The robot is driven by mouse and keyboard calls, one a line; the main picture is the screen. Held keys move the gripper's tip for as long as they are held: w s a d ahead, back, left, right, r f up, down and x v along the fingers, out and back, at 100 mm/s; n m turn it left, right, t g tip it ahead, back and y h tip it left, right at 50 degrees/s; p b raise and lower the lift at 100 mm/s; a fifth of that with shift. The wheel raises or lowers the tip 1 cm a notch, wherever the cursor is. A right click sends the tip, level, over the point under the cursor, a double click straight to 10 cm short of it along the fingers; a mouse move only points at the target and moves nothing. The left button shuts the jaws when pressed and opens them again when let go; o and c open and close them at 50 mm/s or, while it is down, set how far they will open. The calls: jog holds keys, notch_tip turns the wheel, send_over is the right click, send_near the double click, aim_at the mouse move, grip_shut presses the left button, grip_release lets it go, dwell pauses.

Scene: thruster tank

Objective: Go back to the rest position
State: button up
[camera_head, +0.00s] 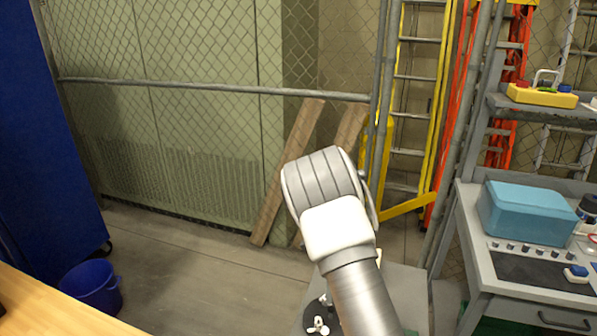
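My arm (338,225) rises from the bottom of the head view, right of the middle, with a white and grey rounded joint at its top. My gripper is not visible, so its opening and anything in it are hidden. A small dark round part with white pieces shows at the bottom edge beside the arm, and I cannot tell what it is.
A chain-link fence (175,88) with leaning boards (287,172) stands behind. Right are a yellow ladder (441,110) and a grey workbench (470,250) with a blue box (526,212). Left are a blue cabinet (45,140), blue bucket (92,287) and wooden tabletop (45,310). Floor between is clear.

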jog(key=s+a+r+n+t+y, duration=0.1)
jog(key=s+r+n, duration=0.5)
jog(key=r, duration=0.7)
jog(key=s+a+r+n+t+y, duration=0.1)
jog(key=s+r+n, duration=0.4)
jog(key=r, duration=0.7)
jog(key=s+r+n+t, duration=0.1)
jog(key=s+r+n, duration=0.1)
jog(key=s+n, duration=0.2)
jog(key=s+d+r+n+t+h, duration=0.1)
jog(key=s+r+n, duration=0.2)
jog(key=s, duration=0.5)
jog(key=s+d+r+n+t+h, duration=0.1)
jog(key=s+r+n, duration=0.2)
jog(key=s+n, duration=0.2)
jog(key=shift+s+n+t, duration=0.3)
jog(key=shift+s+n, duration=0.1)
jog(key=shift+s, duration=0.25)
